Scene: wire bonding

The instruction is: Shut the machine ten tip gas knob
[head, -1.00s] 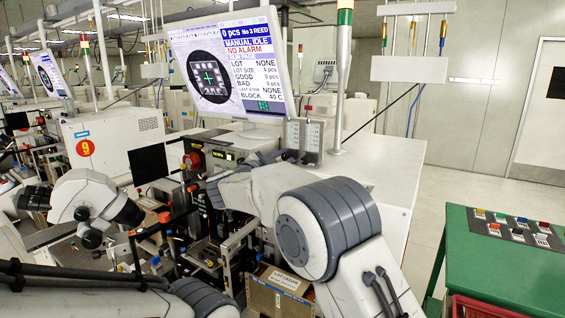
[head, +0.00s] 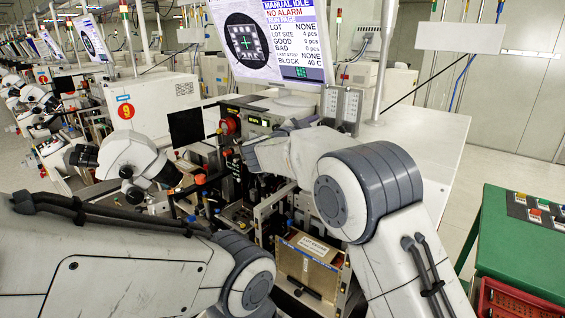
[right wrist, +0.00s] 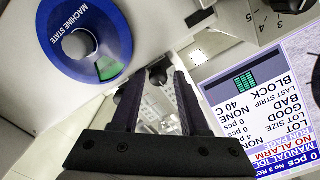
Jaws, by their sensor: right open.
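My right gripper (right wrist: 158,82) is open in the right wrist view, its two black fingers apart. In the head view the right gripper (head: 243,152) is small and dark at the machine's front panel (head: 262,120), which my right arm partly hides. No tip gas label is readable. My left arm crosses the lower left of the head view; its gripper is out of sight.
A blue MACHINE STATE ring (right wrist: 85,40) and a numbered dial (right wrist: 262,22) lie close to the right gripper. The monitor (head: 268,45) stands above the panel. A microscope (head: 130,160) is at the left, a wooden-sided box (head: 308,265) below, and a green table (head: 520,240) at the right.

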